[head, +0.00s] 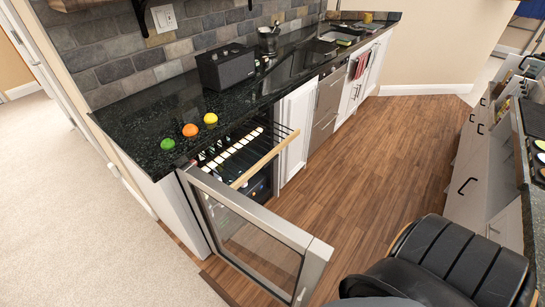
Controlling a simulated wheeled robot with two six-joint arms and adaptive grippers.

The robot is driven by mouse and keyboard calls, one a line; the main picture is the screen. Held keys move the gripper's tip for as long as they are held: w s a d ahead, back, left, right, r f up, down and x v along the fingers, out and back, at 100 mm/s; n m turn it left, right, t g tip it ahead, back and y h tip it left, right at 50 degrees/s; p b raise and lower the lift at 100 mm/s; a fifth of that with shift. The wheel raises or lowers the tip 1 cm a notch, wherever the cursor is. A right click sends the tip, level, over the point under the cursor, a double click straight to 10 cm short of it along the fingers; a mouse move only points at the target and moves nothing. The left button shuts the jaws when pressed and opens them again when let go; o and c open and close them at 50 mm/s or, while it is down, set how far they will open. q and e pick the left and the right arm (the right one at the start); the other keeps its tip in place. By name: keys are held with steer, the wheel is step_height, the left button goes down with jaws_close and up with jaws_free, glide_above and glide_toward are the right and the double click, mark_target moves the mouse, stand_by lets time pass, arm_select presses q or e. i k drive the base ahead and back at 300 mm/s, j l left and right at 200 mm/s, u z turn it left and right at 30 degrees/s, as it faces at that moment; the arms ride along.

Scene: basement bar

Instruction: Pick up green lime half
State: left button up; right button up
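A small round green fruit (167,144) rests on the left end of the dark stone counter (130,115). It looks like a lime, but I cannot tell whether it is whole or a half. An orange-red fruit (190,130) and a yellow-orange fruit (210,118) lie beside it in a slanted row. Another small green item (541,145) shows at the right edge on the other counter, too small to identify. Neither of my grippers is in view.
An open glass-door fridge (312,258) swings out below the counter, with a wood-fronted rack (264,159) pulled out. A black box-shaped appliance (226,67) stands further along the counter. Wood floor (385,160) is clear between the counters. Beige carpet (60,200) lies at left.

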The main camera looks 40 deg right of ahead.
mark_target(168, 143)
steer(key=z, duration=0.7)
steer(key=i+j+z, duration=0.15)
steer(key=j+z, duration=0.25)
steer(key=i+j+z, duration=0.15)
steer(key=j+z, duration=0.6)
steer(key=j, duration=0.15)
steer(key=j+z, duration=0.4)
steer(key=j, duration=0.1)
